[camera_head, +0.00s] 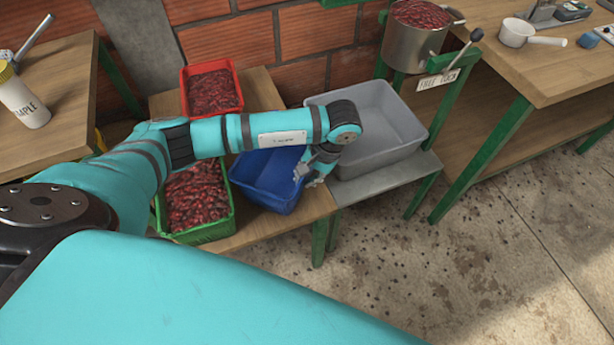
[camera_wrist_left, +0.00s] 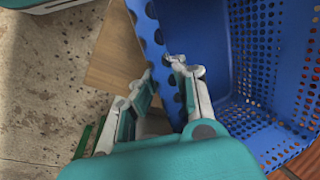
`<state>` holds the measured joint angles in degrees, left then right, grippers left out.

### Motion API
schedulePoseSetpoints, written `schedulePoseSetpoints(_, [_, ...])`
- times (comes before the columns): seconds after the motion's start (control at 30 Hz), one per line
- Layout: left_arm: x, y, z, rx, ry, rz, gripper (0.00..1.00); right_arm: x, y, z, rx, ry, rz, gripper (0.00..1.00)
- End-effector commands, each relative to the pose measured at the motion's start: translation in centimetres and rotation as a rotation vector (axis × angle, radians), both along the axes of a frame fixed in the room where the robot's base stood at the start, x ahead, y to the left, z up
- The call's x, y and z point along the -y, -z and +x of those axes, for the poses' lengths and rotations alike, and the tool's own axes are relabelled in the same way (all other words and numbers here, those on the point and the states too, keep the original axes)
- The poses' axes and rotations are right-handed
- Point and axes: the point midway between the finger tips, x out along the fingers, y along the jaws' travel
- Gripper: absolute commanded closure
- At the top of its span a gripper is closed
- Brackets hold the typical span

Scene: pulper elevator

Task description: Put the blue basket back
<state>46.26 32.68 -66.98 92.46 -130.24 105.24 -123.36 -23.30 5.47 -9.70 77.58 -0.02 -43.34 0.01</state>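The blue basket (camera_head: 266,178) is in the head view, between a green crate of red cherries and a grey tub, over the low wooden bench. It looks empty and slightly turned. My left gripper (camera_head: 314,172) is at its right rim, pointing down. In the left wrist view, the perforated wall of the blue basket (camera_wrist_left: 255,50) fills the right side. The left gripper's fingers (camera_wrist_left: 163,75) sit one on each side of the basket's rim strip and look closed on it. My left forearm hides the basket's back edge in the head view. My right gripper is not seen.
The green crate (camera_head: 217,236) stands left of the basket and a red crate (camera_head: 184,92) behind, both full of cherries. The grey tub (camera_head: 378,110) is close on the right, on a metal shelf (camera_head: 385,178). A metal pot (camera_head: 408,45) stands behind. The front floor is open.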

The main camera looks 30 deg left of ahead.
Motion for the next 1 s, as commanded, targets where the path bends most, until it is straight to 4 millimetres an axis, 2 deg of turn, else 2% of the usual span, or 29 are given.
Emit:
schedulePoseSetpoints(0.4, [0.01,0.23,0.03,0.001,0.0,0.0,1.0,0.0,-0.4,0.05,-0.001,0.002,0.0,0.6])
schedulePoseSetpoints(0.6, [0.03,0.2,0.01,0.001,0.0,0.0,0.72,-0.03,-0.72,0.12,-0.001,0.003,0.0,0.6])
schedulePoseSetpoints(1.0, [0.04,-0.18,-0.01,0.0,0.0,-0.001,0.71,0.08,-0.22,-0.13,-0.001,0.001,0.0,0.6])
